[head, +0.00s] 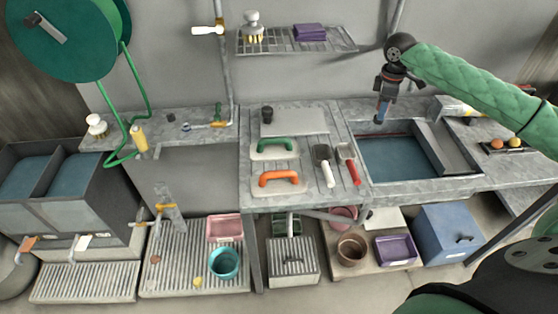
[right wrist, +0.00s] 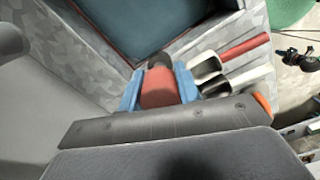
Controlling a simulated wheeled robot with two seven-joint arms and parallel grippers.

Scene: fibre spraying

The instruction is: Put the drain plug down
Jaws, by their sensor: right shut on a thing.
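My right gripper (head: 382,108) hangs down over the left part of the sink basin (head: 388,158), near its back edge. In the right wrist view its blue fingers (right wrist: 158,88) are shut on a reddish round-sided piece with a dark end, which I take for the drain plug (right wrist: 160,90). The plug is held above the counter and basin level. In the head view the plug is mostly hidden between the fingers. My left gripper is not in view.
Left of the sink, the counter (head: 300,203) holds a black-bladed scoop with white handle (head: 326,165), a red-handled one (head: 348,163), and green (head: 276,145) and orange (head: 280,178) handled floats. The basin looks clear.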

